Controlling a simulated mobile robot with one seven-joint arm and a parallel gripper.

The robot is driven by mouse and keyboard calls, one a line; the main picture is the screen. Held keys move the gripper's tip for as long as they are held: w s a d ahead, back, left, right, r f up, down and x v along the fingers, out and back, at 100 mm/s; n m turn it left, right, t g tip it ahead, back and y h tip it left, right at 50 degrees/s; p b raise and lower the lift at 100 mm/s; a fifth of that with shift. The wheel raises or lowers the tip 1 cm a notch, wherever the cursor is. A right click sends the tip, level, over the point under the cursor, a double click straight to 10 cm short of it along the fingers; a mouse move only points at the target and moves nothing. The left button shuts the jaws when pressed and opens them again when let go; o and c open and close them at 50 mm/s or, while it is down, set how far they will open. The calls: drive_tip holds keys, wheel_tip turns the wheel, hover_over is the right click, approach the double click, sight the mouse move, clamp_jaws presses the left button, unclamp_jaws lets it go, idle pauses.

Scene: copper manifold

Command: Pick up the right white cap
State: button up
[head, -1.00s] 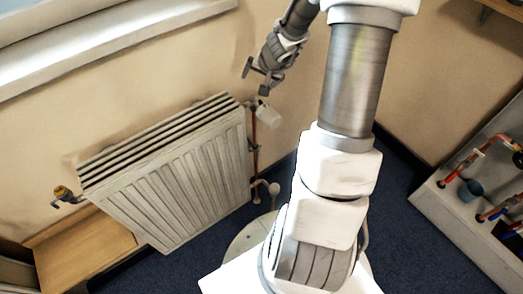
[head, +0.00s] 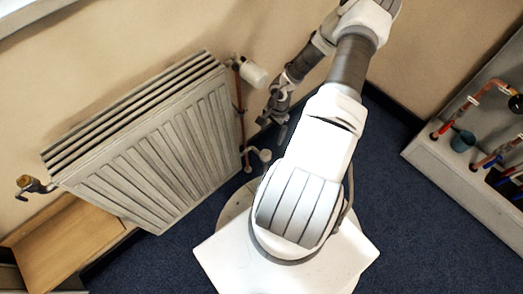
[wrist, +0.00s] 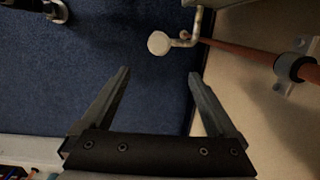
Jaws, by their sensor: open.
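A small round white cap (head: 265,155) sits on a bent pipe fitting low at the right side of the radiator. In the wrist view the same cap (wrist: 159,43) shows as a pale disc just beyond my fingertips, between their lines and apart from them. A larger white cylindrical cap (head: 255,75) stands at the radiator's upper right corner. My gripper (head: 272,118) is above the low cap in the head view, pointing down. In the wrist view my gripper (wrist: 159,73) is open, with nothing between its fingers.
A white radiator (head: 150,150) hangs on the beige wall. A copper pipe (head: 241,110) runs down beside its right edge, and a clamp (wrist: 295,67) holds it to the wall. A brass valve (head: 30,185) is at the far left. A bench with pipes (head: 455,170) stands at right. Blue floor lies between.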

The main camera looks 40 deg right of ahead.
sight(266, 153)
drive_tip(key=a+f+b, duration=0.1)
drive_tip(key=f+b, duration=0.1)
drive_tip(key=f, duration=0.2)
drive_tip(key=f+b, duration=0.2)
drive_tip(key=f, duration=0.2)
drive_tip(key=a+f+b, duration=0.1)
drive_tip(key=f+b, duration=0.1)
drive_tip(key=f, duration=0.3)
drive_tip(key=shift+a+b, duration=0.3)
drive_tip(key=shift+b, duration=0.1)
drive_tip(key=c, duration=1.4)
drive_tip(key=shift+r, duration=0.1)
drive_tip(key=shift+r+p, duration=0.4)
drive_tip(key=shift+r, duration=0.05)
wheel_tip(266, 153, up, 4)
drive_tip(key=shift+f+p, duration=0.15)
drive_tip(key=shift+p, duration=0.95)
drive_tip(key=s+d+r+p, duration=0.1)
drive_tip(key=s+d+r, duration=0.1)
drive_tip(key=d, duration=0.1)
drive_tip(key=s+d+r+p, duration=0.2)
drive_tip(key=s, duration=0.1)
drive_tip(key=s+d+r+p, duration=0.2)
drive_tip(key=s+d, duration=0.1)
drive_tip(key=shift+d+r, duration=0.2)
drive_tip(key=shift+d, duration=0.1)
